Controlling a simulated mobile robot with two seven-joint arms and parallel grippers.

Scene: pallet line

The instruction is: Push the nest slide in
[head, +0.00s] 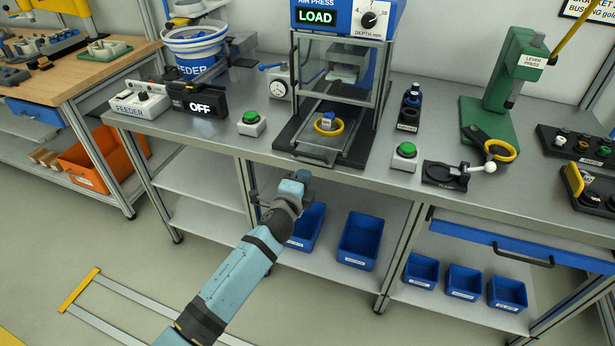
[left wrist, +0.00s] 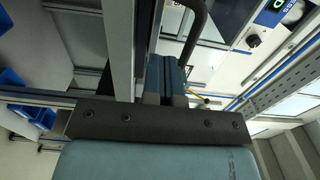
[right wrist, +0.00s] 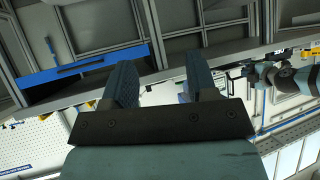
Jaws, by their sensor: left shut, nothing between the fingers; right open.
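The air press (head: 345,58) stands on the bench with its display reading LOAD. Its nest slide (head: 345,142) sticks out of the front toward the bench edge, with a bar handle (head: 313,157) at its near end. On the slide is a yellow ring nest (head: 328,126) with a small blue and white part (head: 327,119) in it. My left gripper (head: 300,176) is shut and empty, just in front of the bench edge and near the handle; contact cannot be told. Its closed fingers show in the left wrist view (left wrist: 166,80). My right gripper (right wrist: 160,78) is open and empty.
Green buttons (head: 250,118) and (head: 405,150) flank the press. The feeder switch box (head: 198,100) reads OFF. A green lever press (head: 510,80) stands to the right. Blue bins (head: 358,240) sit on the shelf below. The bench front edge is beside my left gripper.

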